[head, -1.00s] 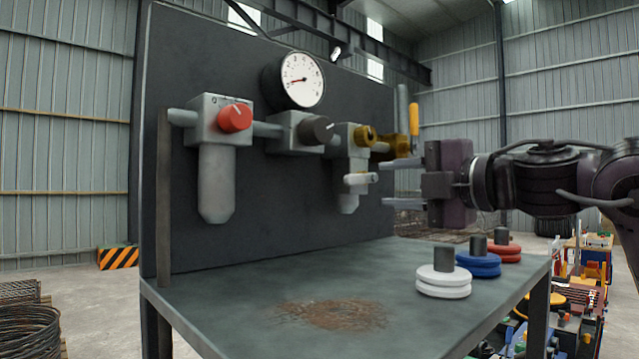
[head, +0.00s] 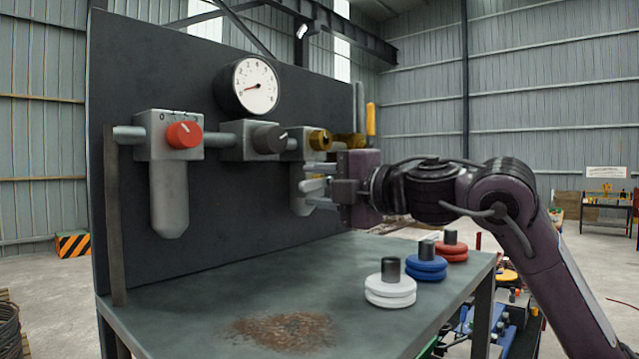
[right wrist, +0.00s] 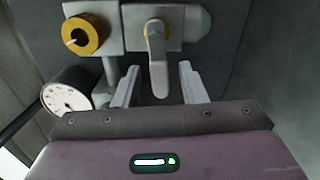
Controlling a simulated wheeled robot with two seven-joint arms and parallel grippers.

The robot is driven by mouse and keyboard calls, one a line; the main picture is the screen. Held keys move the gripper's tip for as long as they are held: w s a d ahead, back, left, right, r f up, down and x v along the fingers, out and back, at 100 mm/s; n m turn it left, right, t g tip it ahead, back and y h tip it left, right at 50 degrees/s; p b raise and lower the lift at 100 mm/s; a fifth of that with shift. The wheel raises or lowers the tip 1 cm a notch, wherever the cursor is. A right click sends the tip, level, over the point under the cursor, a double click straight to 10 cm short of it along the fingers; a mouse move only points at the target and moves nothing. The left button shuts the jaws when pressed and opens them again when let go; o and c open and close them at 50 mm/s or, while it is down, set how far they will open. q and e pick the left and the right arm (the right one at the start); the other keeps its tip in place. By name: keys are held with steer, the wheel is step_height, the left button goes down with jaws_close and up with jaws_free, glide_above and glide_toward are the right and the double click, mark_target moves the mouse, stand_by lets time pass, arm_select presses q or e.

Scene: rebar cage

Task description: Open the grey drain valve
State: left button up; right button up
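The grey drain valve's lever (head: 312,186) sticks out low on the yellow-knobbed unit of the panel. In the right wrist view the lever (right wrist: 157,62) points down from its grey body, with its end between my two fingers. My right gripper (head: 321,190) is open around the lever. In the right wrist view the gripper (right wrist: 158,84) shows a gap on both sides of the lever, with no contact visible. In the head view the gripper partly hides the lever. My left gripper is not in view.
A yellow knob (right wrist: 85,33) sits beside the lever. A pressure gauge (head: 255,86), a red knob (head: 184,134) and a dark knob (head: 269,138) are on the panel. White (head: 390,291), blue (head: 426,268) and red (head: 451,252) stacked discs stand on the bench (head: 215,300).

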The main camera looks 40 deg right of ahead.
jaws_close()
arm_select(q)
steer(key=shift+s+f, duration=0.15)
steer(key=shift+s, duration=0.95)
